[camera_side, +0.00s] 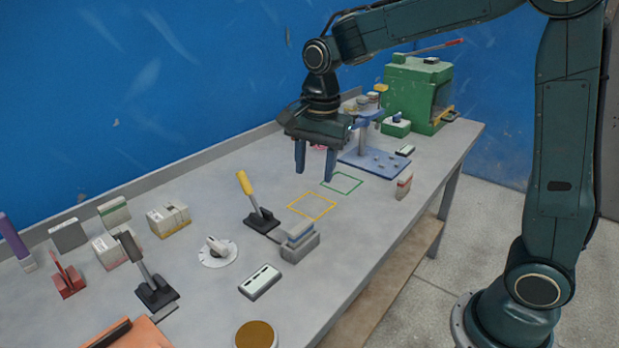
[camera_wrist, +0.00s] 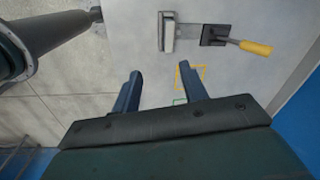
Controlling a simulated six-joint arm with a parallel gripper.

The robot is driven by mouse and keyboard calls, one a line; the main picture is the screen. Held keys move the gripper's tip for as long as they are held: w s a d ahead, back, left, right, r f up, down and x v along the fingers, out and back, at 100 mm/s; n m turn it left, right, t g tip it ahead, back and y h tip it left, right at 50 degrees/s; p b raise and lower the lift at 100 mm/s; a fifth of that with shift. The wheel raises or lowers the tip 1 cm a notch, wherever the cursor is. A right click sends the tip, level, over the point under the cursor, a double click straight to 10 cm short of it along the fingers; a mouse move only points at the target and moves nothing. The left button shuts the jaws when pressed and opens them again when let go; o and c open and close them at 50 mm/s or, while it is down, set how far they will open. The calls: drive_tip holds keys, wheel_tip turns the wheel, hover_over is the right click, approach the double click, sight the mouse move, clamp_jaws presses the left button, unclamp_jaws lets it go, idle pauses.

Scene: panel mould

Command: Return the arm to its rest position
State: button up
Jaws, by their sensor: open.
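My gripper (camera_side: 314,165) hangs from my arm above the grey workbench (camera_side: 345,250), pointing down. Its two blue fingers are apart with nothing between them. In the side view it is just behind and above the yellow square outline (camera_side: 312,206) and the green square outline (camera_side: 342,183). In the wrist view my gripper (camera_wrist: 160,92) also shows open and empty, and part of the yellow outline (camera_wrist: 197,70) is visible beyond the right finger. The green outline is mostly hidden there.
A yellow-handled lever (camera_side: 250,194) and a grey block fixture (camera_side: 299,243) stand in front. A blue stand (camera_side: 368,150) and a green machine (camera_side: 417,92) stand behind. Small boxes (camera_side: 168,219) and a dial (camera_side: 217,250) are at left. The blue wall (camera_side: 130,90) runs along the back.

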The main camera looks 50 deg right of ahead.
drive_tip(key=s+r+n+t, duration=0.2)
drive_tip(key=s+n, duration=0.5)
drive_tip(key=s, duration=0.4)
drive_tip(key=s+d+r+n+t, duration=0.1)
drive_tip(key=s+r+n+t, duration=0.1)
drive_tip(key=s+n, duration=0.6)
drive_tip(key=s, duration=0.2)
drive_tip(key=shift+s+d+r+t, duration=0.15)
drive_tip(key=shift+s+d+t, duration=0.15)
drive_tip(key=shift+s+t, duration=0.1)
